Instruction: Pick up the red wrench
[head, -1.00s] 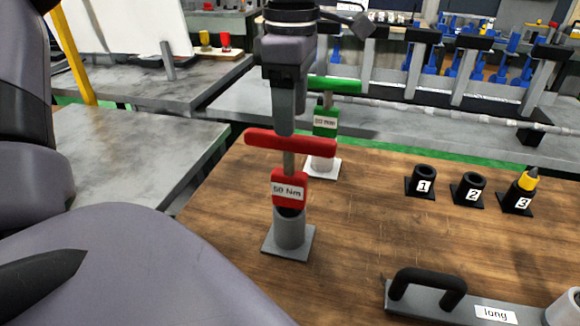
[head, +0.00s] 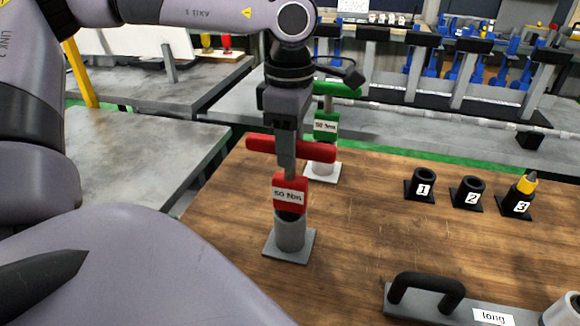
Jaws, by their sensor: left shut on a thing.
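The red wrench (head: 290,193) has a red T-handle and a red block with a "50 Nm" label. It stands upright in a grey cylindrical holder (head: 290,236) with a square base on the wooden table. My left gripper (head: 286,165) points down from above and is shut on the wrench at the middle of its T-handle. The fingers cover part of the handle and the shaft below it. The wrench's lower end is hidden in the holder. My right gripper is not in view.
A green wrench (head: 326,126) stands in a white holder (head: 322,171) just behind. Black holders numbered 1 (head: 422,186), 2 (head: 468,193) and 3 (head: 518,205) stand to the right. A grey piece with a black handle (head: 427,287), labelled "long", lies at the front right.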

